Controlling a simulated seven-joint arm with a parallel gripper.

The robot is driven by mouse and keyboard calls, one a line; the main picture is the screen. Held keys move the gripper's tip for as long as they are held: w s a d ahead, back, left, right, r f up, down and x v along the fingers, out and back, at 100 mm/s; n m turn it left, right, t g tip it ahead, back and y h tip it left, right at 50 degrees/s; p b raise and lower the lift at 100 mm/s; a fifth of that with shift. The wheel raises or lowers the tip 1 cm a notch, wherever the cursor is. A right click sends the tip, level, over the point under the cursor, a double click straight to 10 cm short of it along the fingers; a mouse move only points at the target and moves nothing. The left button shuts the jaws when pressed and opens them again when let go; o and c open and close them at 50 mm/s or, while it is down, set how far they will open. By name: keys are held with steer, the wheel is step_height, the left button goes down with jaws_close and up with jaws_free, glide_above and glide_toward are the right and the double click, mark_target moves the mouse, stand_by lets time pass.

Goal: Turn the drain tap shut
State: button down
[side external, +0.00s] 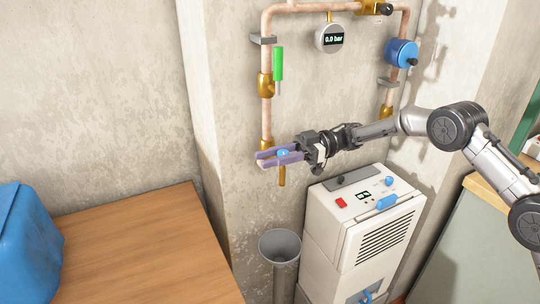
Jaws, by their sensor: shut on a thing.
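The drain tap (282,174) sits low on the left copper pipe, above a grey open drain pipe. Its small blue handle (283,153) shows between the purple fingers of my gripper (280,158). My gripper reaches in from the right and is shut on the handle. The fingers hide part of the tap body, so I cannot tell how far the handle is turned.
A green lever (278,64) hangs on the upper valve, near a gauge (331,38) reading 0.0 bar. A white dehumidifier-like unit (366,222) stands below my arm. The grey drain pipe (280,247) stands beside a wooden table (140,245) bearing a blue container (25,240).

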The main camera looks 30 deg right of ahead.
steer(key=shift+s+n+g+h, duration=0.15)
steer(key=shift+s+n+g, duration=0.1)
steer(key=shift+n+g, duration=0.9)
steer(key=shift+s+n+g+h, duration=0.2)
steer(key=shift+n+g, duration=0.45)
steer(key=shift+g, duration=1)
steer(key=shift+s+r, duration=0.1)
steer(key=c, duration=0.6)
jaws_free()
steer(key=shift+v, duration=6.05)
